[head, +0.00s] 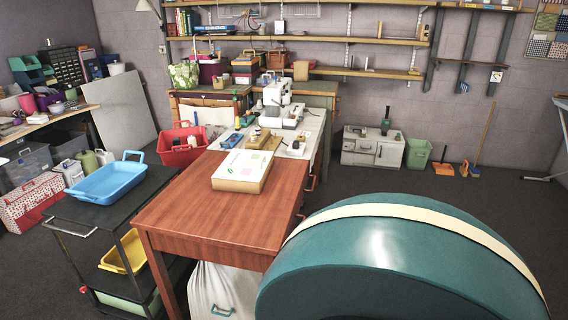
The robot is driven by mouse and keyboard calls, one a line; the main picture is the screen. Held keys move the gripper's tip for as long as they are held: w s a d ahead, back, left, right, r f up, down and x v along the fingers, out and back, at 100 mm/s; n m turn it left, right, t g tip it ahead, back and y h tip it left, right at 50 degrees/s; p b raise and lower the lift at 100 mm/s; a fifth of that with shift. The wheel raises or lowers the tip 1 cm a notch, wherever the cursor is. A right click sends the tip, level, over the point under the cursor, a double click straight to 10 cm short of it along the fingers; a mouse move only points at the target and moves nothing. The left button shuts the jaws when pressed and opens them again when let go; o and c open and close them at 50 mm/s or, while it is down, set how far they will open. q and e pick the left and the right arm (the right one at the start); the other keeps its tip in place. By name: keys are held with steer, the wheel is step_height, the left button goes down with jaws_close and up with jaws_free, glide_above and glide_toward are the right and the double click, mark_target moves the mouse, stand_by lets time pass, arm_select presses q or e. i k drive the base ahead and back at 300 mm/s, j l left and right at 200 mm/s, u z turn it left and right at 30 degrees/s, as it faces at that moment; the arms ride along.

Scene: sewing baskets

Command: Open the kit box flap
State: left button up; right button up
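A low, flat box (242,170), the likely kit box, lies on the wooden table (215,213). It has tan cardboard sides and a white top with small green and pink marks. The top looks flat and closed, and no raised flap shows. Neither of my grippers is in the head view, and nothing is seen touching the box.
A large teal rounded shape with a cream band (400,262) fills the lower right foreground. A black cart with a blue tray (110,182) stands left of the table. A sewing machine (280,103) and small items are behind the box. The table's near end is bare.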

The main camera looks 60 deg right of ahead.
mark_target(247, 165)
steer(key=z, duration=1.9)
steer(key=i+l+z, duration=0.2)
steer(key=z, duration=0.15)
steer(key=i+l+z, duration=0.35)
steer(key=i+z, duration=0.15)
steer(key=z, duration=0.2)
steer(key=i+l, duration=0.2)
steer(key=i, duration=0.2)
steer(key=i+l, duration=0.2)
steer(key=i, duration=0.2)
steer(key=i+l, duration=0.2)
steer(key=i, duration=0.2)
steer(key=u, duration=0.05)
